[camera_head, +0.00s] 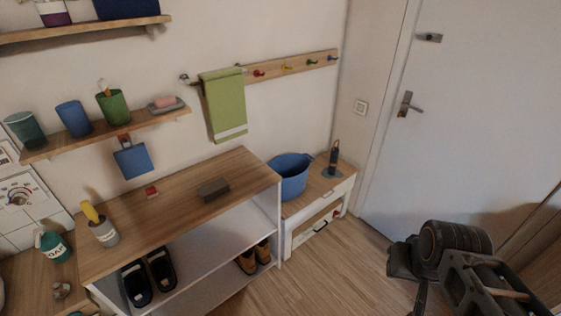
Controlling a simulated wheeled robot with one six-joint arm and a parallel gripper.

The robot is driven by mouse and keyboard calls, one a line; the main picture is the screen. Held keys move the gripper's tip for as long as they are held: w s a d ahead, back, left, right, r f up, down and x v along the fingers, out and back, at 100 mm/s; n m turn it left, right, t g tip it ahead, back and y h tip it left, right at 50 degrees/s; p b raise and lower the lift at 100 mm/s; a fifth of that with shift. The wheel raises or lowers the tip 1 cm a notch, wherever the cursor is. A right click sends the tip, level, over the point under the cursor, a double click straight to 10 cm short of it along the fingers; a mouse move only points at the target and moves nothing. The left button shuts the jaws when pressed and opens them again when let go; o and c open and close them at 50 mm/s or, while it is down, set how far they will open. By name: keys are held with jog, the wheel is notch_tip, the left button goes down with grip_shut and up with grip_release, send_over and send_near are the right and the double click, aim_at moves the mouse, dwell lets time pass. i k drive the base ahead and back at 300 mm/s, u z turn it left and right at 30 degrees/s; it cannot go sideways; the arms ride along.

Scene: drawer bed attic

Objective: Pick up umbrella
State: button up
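A slim dark upright object (333,158) stands on the low white bench with a wooden top (318,190), near the door. It has a small orange mark and a flat bluish base. It may be the folded umbrella, but it is too small to tell for sure. No other umbrella is visible. My dark arm and gripper (480,285) are at the bottom right, in front of the door and apart from the bench. The fingertips cannot be made out clearly, and I see nothing held.
A blue bucket (290,177) stands on the bench, left of the dark object. A shelf unit (190,192) with shoes inside is further left. A green towel (224,105) hangs above. The white door (470,120) is at right. Bare floor (330,270) lies before the bench.

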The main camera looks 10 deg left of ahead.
aim_at(335, 150)
jog(key=z, duration=0.5)
jog(key=i, duration=2.65)
jog(key=u, duration=3)
